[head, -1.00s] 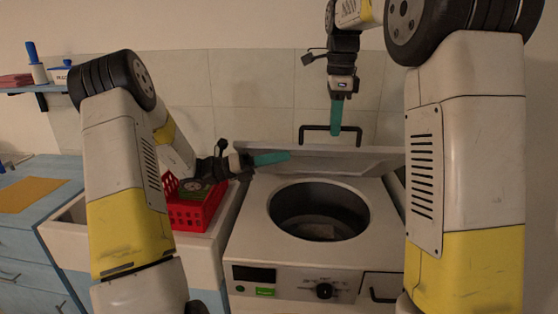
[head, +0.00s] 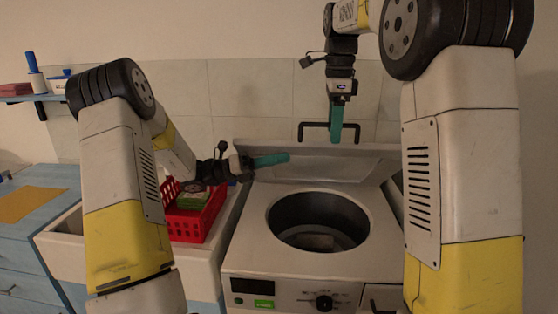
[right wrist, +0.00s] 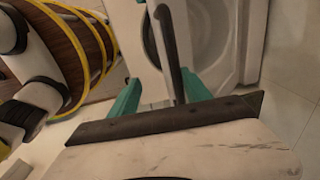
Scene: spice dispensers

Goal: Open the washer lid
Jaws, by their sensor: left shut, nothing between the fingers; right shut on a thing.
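The white washer (head: 250,262) stands in the middle of the head view. Its lid (head: 310,165) is raised and leans back behind the round drum opening (head: 318,221), which is uncovered. The lid's black bar handle (head: 306,127) shows above the lid's top edge. My right gripper (head: 336,139) comes down from above and is shut on this handle. In the right wrist view the dark handle bar (right wrist: 169,45) runs between its teal fingers (right wrist: 165,92). My left gripper (head: 287,157) is shut and empty, in front of the lid's left part; whether it touches the lid is unclear.
A red basket (head: 188,228) with a green item inside stands on the counter left of the washer. Blue drawers (head: 30,238) are at the far left, below a wall shelf (head: 20,98). A tiled wall (head: 235,90) rises close behind the washer.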

